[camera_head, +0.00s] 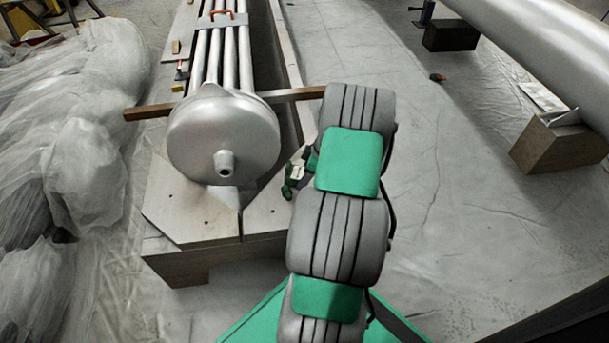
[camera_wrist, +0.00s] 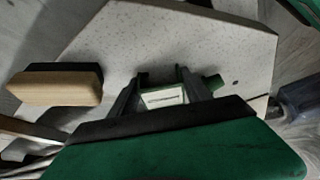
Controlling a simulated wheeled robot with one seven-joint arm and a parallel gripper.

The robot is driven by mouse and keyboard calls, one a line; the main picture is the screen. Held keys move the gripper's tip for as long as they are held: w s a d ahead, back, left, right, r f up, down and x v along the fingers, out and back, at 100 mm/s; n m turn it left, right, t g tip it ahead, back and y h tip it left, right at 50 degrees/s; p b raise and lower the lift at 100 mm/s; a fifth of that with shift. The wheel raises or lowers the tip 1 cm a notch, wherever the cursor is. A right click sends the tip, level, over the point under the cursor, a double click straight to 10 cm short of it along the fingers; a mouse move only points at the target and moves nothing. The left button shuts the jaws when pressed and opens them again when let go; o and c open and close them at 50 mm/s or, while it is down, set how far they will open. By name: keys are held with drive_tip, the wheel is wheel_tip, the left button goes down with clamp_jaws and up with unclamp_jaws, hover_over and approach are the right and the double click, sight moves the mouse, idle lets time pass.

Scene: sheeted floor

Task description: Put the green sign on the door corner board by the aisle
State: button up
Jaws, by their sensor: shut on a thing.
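The green sign (camera_wrist: 163,97), with a white face, is between the two fingertips of my gripper (camera_wrist: 163,90) in the wrist view. The gripper is shut on it. In the head view the gripper is mostly hidden by my arm; small green and white parts show at the arm's left side. A pale board with cut corners (camera_head: 185,222) lies beneath the domed silver vessel, and my gripper is at its right edge in that view. In the wrist view a pale speckled board (camera_wrist: 170,50) lies behind the sign. I cannot tell whether the sign touches it.
The silver vessel (camera_head: 225,140) and its pipes (camera_head: 222,55) fill the board's middle. Crumpled plastic sheeting (camera_head: 75,180) lies left. A large pipe (camera_head: 550,40) and a wooden block (camera_head: 555,148) stand right. The sheeted floor (camera_head: 450,190) between is mostly clear.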

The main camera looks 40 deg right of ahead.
drive_tip(key=shift+s+a+f, duration=0.1)
drive_tip(key=shift+s+f, duration=0.05)
drive_tip(key=shift+f, duration=0.3)
drive_tip(key=shift+s+a+f, duration=0.1)
drive_tip(key=shift+f, duration=0.3)
drive_tip(key=o, duration=1.7)
drive_tip(key=shift+a+f, duration=0.1)
drive_tip(key=shift+f, duration=0.1)
drive_tip(key=shift+r, duration=0.1)
drive_tip(key=p+v, duration=0.1)
drive_tip(key=v, duration=0.2)
drive_tip(key=w+p+v, duration=0.1)
drive_tip(key=p+v, duration=0.1)
drive_tip(key=v, duration=0.1)
drive_tip(key=p+v, duration=0.1)
drive_tip(key=v, duration=0.2)
drive_tip(key=shift+w+d+r, duration=0.2)
drive_tip(key=shift+d+r, duration=0.2)
drive_tip(key=shift+d, duration=0.05)
